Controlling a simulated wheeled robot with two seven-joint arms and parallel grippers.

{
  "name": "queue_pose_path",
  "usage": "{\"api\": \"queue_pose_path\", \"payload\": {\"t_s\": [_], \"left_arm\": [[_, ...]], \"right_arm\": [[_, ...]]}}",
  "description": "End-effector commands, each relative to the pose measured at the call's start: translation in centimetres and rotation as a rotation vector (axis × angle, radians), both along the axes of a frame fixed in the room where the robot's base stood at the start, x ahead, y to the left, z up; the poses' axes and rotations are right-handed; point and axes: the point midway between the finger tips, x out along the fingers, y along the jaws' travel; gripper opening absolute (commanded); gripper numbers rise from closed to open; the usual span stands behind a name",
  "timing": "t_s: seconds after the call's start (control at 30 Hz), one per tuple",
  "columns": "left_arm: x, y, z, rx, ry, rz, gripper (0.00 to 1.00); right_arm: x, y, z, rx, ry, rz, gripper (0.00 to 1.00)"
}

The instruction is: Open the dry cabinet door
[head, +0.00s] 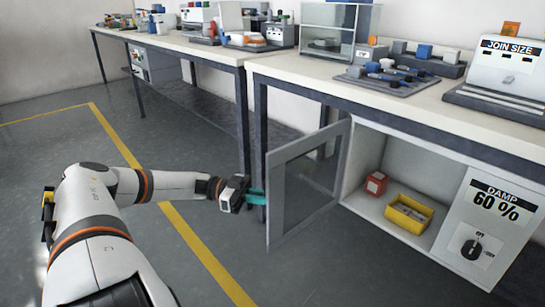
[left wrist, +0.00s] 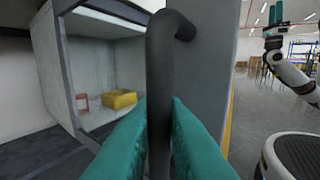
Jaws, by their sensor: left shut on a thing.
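The dry cabinet door (head: 302,187) is a grey frame with a dark glass pane, hinged at its right side in the head view. It stands swung well open from the cabinet (head: 366,150) under the bench. My left gripper (head: 256,196) is at the door's free left edge. In the left wrist view, its teal fingers (left wrist: 160,150) are shut around the dark upright bar of the door handle (left wrist: 160,85). The door (left wrist: 208,70) also shows there, behind the handle. My right gripper (left wrist: 272,38) appears raised and far off at the upper right of that view; its jaws are too small to read.
Inside the cabinet are a red box (head: 376,183) and a yellow bin (head: 409,213). A panel (head: 484,225) reading DAMP 60 % with a knob is at the cabinet's right. The bench (head: 400,105) stands above; bench legs are close behind the door. Floor (head: 130,120) on the left is clear.

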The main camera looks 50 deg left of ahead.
Motion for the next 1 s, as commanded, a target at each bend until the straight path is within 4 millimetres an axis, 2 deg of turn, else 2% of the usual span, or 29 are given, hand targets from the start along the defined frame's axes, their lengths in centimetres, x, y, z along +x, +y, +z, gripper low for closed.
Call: {"api": "queue_pose_path", "payload": {"t_s": [0.17,0.53,0.57,0.67,1.0], "left_arm": [[0.36,0.73,0.25,-0.001,-0.004,0.009,0.00],[0.40,0.78,0.33,-0.002,-0.005,0.010,0.00],[0.40,0.77,0.34,-0.002,-0.005,0.010,0.16],[0.36,0.74,0.28,-0.001,-0.003,0.009,0.30],[-0.12,1.26,0.18,0.000,0.000,0.006,0.30]], "right_arm": [[0.04,0.03,0.20,-0.001,-0.015,-0.001,0.36],[0.06,0.05,0.28,-0.001,-0.016,-0.001,0.36],[0.06,0.05,0.28,-0.001,-0.016,-0.001,0.36],[0.05,0.06,0.28,-0.001,-0.016,-0.001,0.36],[0.03,0.04,0.58,0.000,-0.018,0.000,0.36]]}}
